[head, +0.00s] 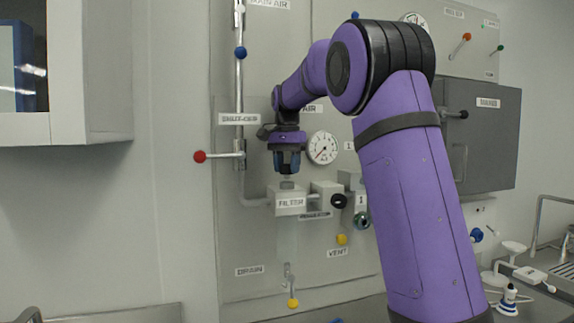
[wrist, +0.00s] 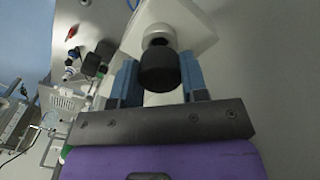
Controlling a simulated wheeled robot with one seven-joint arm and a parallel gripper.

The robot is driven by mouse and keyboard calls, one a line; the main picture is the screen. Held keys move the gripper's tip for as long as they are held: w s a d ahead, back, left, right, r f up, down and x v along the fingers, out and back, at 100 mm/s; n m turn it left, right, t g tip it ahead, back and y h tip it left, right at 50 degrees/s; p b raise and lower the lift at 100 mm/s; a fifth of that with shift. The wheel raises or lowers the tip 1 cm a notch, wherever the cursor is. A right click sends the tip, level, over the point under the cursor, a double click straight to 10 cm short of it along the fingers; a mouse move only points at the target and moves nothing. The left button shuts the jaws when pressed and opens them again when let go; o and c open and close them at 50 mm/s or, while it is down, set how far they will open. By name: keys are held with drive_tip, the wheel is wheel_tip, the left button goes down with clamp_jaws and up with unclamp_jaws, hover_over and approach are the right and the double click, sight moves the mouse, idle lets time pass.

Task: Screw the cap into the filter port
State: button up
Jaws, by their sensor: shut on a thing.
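The filter (head: 290,202) is a white labelled block with a clear bowl below it, mounted on the grey panel. Its port (head: 287,184) is a short light-grey neck on top. My gripper (head: 287,165) points down just above the port. In the wrist view, my gripper (wrist: 159,66) has its blue fingers on either side of a black round cap (wrist: 159,76) and is shut on it. The filter's port (wrist: 160,37) shows just beyond the cap, in line with it. I cannot tell whether cap and port touch.
A red-knobbed lever (head: 200,156) sticks out left of my gripper. A pressure gauge (head: 322,148) is close on the right. The regulator (head: 326,194) with a black knob (head: 338,201) sits right of the filter. A grey box (head: 482,135) juts out farther right.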

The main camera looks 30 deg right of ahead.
drive_tip(key=shift+f, duration=0.95)
idle(0.4)
drive_tip(key=o, duration=1)
drive_tip(key=n, duration=0.4)
